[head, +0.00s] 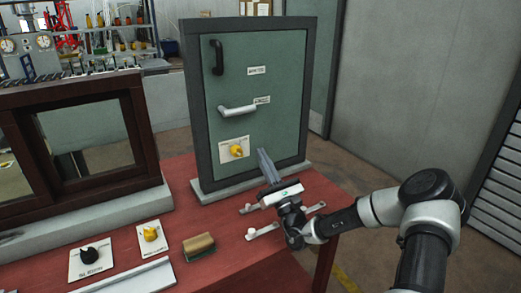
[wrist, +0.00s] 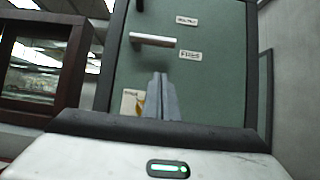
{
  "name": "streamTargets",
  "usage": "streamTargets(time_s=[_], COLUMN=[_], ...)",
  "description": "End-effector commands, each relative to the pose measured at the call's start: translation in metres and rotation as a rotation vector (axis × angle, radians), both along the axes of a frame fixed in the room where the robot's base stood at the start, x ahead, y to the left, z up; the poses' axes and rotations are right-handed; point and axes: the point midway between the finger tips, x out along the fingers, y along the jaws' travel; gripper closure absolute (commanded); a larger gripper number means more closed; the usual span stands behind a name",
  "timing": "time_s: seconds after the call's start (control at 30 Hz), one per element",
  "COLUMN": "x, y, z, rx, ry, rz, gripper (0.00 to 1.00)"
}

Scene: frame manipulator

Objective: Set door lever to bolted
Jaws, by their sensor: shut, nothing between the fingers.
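A green door panel (head: 275,90) in a dark frame stands upright on the red table. The lever also shows in the wrist view (wrist: 152,40), above my fingers. Below it, a yellow knob (head: 236,151) sits on a white plate; in the wrist view my fingers partly hide the plate (wrist: 129,102). My gripper (head: 263,152) is shut and empty, in front of the door's lower part, below and right of the lever and apart from it.
A black pull handle (head: 217,57) is high on the door. A brown window frame (head: 150,140) stands to the left. On the table are a black knob (head: 89,255), another yellow knob (head: 150,233), a brown block (head: 199,246) and small white levers (head: 262,231) near my arm.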

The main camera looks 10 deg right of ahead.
Motion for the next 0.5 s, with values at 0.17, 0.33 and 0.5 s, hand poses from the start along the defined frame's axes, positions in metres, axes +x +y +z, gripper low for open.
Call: streamTargets(time_s=[0.17,0.33,0.5], x=[0.03,0.058,0.067], y=[0.01,0.02,0.022], z=[0.022,0.042,0.067], rx=[-0.002,-0.001,-0.002], ry=[-0.004,-0.002,-0.002], rz=[0.001,0.002,0.001], gripper=[1.0,1.0,1.0])
